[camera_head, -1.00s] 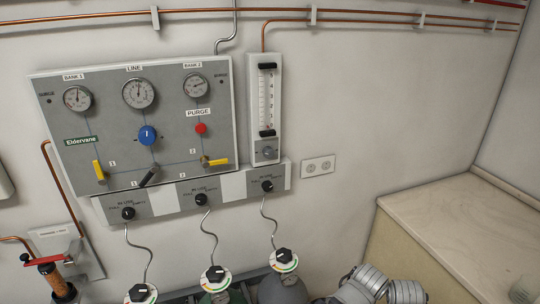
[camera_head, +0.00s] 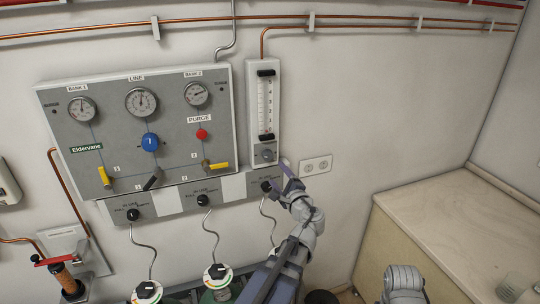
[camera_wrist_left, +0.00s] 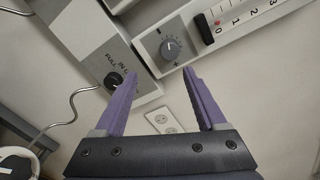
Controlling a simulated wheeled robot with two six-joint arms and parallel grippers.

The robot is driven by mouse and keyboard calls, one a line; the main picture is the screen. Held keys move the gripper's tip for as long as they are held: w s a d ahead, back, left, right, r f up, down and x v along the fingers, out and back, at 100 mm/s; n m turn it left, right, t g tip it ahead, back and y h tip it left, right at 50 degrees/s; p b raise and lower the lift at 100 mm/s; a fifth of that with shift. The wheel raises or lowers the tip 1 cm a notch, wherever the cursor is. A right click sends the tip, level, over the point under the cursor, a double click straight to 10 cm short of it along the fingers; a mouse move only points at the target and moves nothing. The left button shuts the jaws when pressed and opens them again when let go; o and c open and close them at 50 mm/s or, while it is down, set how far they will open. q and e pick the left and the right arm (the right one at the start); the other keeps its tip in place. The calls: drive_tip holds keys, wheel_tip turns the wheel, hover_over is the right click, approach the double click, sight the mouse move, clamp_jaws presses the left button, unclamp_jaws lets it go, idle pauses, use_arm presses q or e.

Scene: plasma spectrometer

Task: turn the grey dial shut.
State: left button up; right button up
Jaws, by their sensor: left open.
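The grey dial (camera_head: 266,154) is a small round knob at the bottom of the white flowmeter (camera_head: 249,110) on the wall. In the left wrist view the dial (camera_wrist_left: 171,48) has a white pointer line and a printed scale around it. My left gripper (camera_head: 281,174) is just below and to the right of the dial in the head view. In the wrist view its two purple fingers (camera_wrist_left: 159,76) are apart with nothing between them. The dial lies beyond the fingertips, not touched.
A black knob (camera_wrist_left: 114,80) on the lower strip is close to the left finger. The flowmeter adjoins a gas panel (camera_head: 110,125) with gauges and valves. A wall outlet (camera_head: 316,166) is to the right. Cylinders with hoses stand below; a counter (camera_head: 450,235) is at right.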

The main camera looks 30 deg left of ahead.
sight(269, 157)
use_arm(q)
drive_tip(key=shift+m+t, duration=0.3)
drive_tip(key=shift+m, duration=0.2)
drive_tip(key=shift+r+x, duration=0.25)
drive_tip(key=shift+x, duration=1.15)
drive_tip(key=shift+r+x, duration=0.2)
drive_tip(key=shift+x, duration=1.2)
drive_tip(key=shift+r+x, duration=0.25)
drive_tip(key=shift+x, duration=1.15)
clamp_jaws()
